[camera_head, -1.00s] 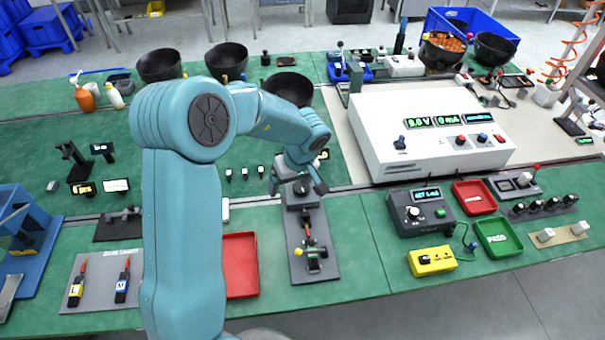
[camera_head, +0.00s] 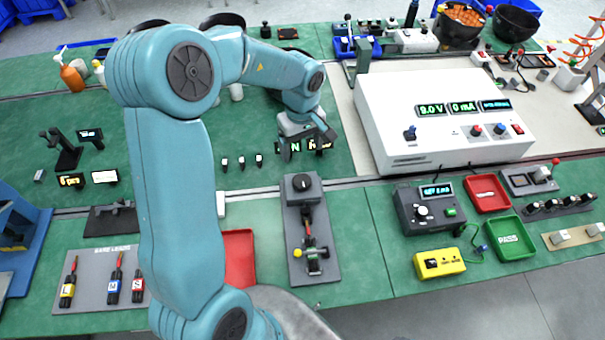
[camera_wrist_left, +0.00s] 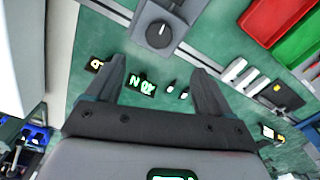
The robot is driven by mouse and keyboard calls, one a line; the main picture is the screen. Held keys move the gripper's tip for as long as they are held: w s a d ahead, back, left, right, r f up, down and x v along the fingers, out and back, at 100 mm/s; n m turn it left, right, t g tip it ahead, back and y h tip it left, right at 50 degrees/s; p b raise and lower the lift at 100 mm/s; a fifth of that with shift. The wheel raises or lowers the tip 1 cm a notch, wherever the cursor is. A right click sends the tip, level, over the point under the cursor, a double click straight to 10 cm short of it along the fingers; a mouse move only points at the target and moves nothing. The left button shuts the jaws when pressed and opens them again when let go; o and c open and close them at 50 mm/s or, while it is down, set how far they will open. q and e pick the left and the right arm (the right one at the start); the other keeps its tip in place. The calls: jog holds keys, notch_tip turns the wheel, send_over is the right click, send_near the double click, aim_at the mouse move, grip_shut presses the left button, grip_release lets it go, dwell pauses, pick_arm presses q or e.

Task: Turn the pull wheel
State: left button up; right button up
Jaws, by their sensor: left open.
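The pull wheel looks to be the round black knob (camera_head: 302,182) with a pale mark, on a grey block at the back end of a dark grey fixture plate (camera_head: 296,271). In front of it on the plate are a red-tipped part and a small clamp (camera_head: 313,260). My left gripper (camera_head: 308,147) is open and empty, behind and above the knob, not touching it. In the left wrist view, the knob (camera_wrist_left: 158,34) shows beyond the gap between the two spread fingers (camera_wrist_left: 160,75). My right gripper is not in view.
A red tray (camera_head: 240,258) lies left of the plate, partly behind my arm. A large white power supply (camera_head: 440,125) stands to the right. A small lit display (camera_wrist_left: 141,84) lies near the fingers in the wrist view. Green bench is clear right of the plate.

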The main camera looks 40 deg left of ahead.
aim_at(303, 181)
pick_arm(q)
notch_tip(303, 181, down, 13)
jog(key=shift+d+r, duration=0.1)
jog(key=shift+w+d+f, duration=0.1)
jog(key=shift+d+f, duration=0.05)
jog(key=shift+f, duration=0.4)
jog(key=c, duration=1.1)
jog(key=shift+o, duration=0.2)
